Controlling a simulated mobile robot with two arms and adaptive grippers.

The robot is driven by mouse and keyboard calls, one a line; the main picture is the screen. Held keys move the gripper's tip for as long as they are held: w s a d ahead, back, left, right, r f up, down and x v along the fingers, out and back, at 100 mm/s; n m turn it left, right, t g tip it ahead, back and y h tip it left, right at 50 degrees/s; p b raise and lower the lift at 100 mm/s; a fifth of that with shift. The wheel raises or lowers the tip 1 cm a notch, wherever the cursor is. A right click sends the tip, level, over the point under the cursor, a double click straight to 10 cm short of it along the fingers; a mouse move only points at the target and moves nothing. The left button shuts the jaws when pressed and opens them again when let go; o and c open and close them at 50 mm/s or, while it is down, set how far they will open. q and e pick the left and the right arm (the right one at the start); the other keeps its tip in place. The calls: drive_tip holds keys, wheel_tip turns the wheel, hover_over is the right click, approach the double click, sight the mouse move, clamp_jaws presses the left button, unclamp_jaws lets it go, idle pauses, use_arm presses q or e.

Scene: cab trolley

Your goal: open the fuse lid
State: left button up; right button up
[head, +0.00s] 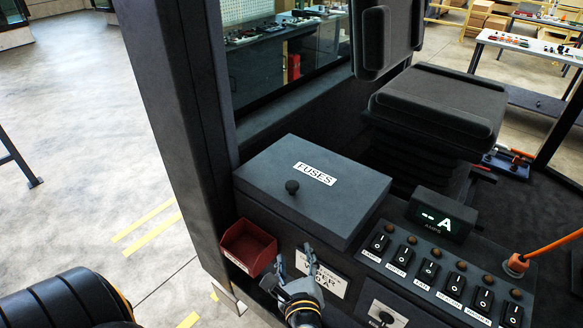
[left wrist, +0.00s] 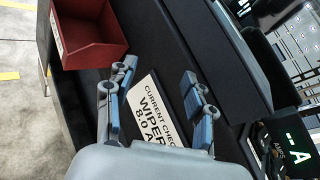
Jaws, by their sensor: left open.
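The fuse lid (head: 325,190) is a dark grey flat panel with a white FUSES label (head: 314,173) and a round black knob (head: 292,187) near its front left edge. It lies shut on the console box. My left gripper (head: 296,260) is open and empty, in front of the box and below the lid, apart from the knob. In the left wrist view the open fingers (left wrist: 156,85) frame the white current check label (left wrist: 157,112). The knob does not show clearly there. My right gripper is not in view.
A red bin (head: 247,248) hangs left of the left gripper, and also shows in the left wrist view (left wrist: 90,32). Right of the lid are an amps display (head: 441,215), a row of switches (head: 428,271) and an orange lever (head: 517,264). A dark seat (head: 437,105) stands behind.

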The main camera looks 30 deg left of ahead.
sight(293, 188)
use_arm(q)
wheel_tip(293, 188, up, 10)
drive_tip(key=w+m+t+y+p, duration=0.1)
drive_tip(key=m+t+y, duration=0.1)
drive_tip(key=m, duration=0.3)
drive_tip(key=x, duration=1.3)
drive_tip(key=shift+w+a+r+b, duration=0.1)
drive_tip(key=shift+w+b, duration=0.15)
drive_tip(key=shift+b, duration=0.1)
clamp_jaws()
